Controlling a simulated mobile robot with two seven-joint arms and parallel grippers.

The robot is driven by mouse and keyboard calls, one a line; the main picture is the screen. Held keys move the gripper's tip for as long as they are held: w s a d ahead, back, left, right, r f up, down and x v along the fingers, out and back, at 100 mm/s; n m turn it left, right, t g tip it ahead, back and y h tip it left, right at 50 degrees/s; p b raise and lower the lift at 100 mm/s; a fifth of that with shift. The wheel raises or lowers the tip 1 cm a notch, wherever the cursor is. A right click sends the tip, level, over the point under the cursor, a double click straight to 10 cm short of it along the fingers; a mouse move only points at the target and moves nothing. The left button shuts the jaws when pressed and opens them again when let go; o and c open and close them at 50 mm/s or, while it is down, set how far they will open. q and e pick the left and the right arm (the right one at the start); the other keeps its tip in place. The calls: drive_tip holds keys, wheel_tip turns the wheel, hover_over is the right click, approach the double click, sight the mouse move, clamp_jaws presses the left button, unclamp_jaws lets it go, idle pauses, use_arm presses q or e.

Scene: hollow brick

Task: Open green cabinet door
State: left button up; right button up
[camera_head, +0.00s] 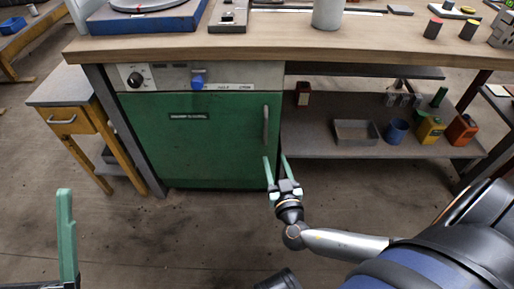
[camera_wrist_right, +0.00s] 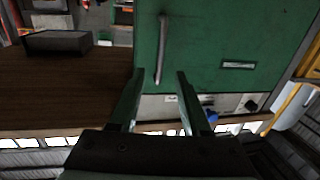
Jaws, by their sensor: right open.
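The green cabinet door (camera_head: 205,140) is shut under the workbench. Its upright bar handle (camera_head: 265,125) is near the door's right edge. My right gripper (camera_head: 276,160) is open, with its fingertips close to the handle's lower end in the head view. The right wrist view shows the door (camera_wrist_right: 225,40) upside down, with the handle (camera_wrist_right: 161,50) in line with the gap between the open fingers (camera_wrist_right: 160,82); I cannot tell whether they touch it. My left gripper (camera_head: 67,235) shows only one green finger at the lower left; the rest is out of frame.
A panel (camera_head: 190,77) with a black knob and a blue knob sits above the door. The wooden bench top (camera_head: 260,45) overhangs it. To the right, a low shelf (camera_head: 310,140) holds a tray, a blue cup and bottles. The floor in front is clear.

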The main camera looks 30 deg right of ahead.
sight(266, 133)
drive_tip(key=shift+t, duration=0.3)
drive_tip(key=b+x, duration=0.1)
drive_tip(key=x, duration=1.1)
drive_tip(key=shift+w+b, duration=0.35)
drive_tip(key=shift+w, duration=0.05)
clamp_jaws()
idle(0.6)
